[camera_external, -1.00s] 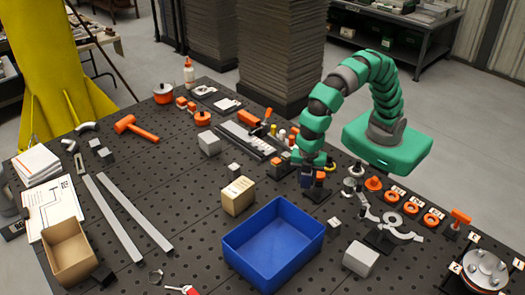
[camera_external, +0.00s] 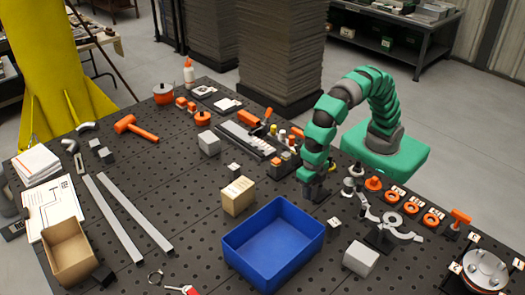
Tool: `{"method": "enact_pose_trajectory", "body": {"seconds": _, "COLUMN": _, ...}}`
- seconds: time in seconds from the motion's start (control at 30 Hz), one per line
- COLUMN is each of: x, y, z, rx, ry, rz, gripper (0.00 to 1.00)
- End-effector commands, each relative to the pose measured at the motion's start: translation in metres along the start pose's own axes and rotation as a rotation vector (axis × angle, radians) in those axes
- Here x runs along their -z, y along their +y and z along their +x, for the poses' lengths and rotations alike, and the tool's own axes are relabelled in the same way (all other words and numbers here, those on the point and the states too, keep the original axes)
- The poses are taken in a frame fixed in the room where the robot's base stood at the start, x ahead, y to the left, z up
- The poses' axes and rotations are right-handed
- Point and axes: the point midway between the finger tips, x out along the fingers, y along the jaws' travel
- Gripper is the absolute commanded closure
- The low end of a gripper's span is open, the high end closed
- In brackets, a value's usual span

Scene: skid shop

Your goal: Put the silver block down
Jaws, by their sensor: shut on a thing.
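My gripper (camera_external: 314,189) points down at the right part of the dark perforated table, behind the blue bin. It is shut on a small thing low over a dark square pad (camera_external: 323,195). I take the held thing to be the silver block, but the fingers hide most of it. I cannot tell whether it touches the surface beneath.
The blue bin (camera_external: 232,256) stands in front of my gripper, with a cardboard box (camera_external: 238,196) to its left. A metal clamp (camera_external: 388,222) and orange rings (camera_external: 411,208) lie to the right. A light grey block (camera_external: 360,258) sits nearer the front.

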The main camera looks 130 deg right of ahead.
Motion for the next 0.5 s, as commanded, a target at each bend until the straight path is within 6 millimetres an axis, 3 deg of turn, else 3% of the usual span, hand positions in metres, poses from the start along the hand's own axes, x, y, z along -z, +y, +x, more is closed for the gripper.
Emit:
{"method": "enact_pose_trajectory", "body": {"seconds": 0.2, "x": 0.000, "y": -0.001, "z": 0.038, "rx": 0.003, "ry": 0.000, "rz": 0.002, "gripper": 0.96}}
{"method": "enact_pose_trajectory", "body": {"seconds": 0.5, "x": -0.001, "y": -0.001, "z": 0.069, "rx": 0.004, "ry": 0.000, "rz": 0.003, "gripper": 0.96}}
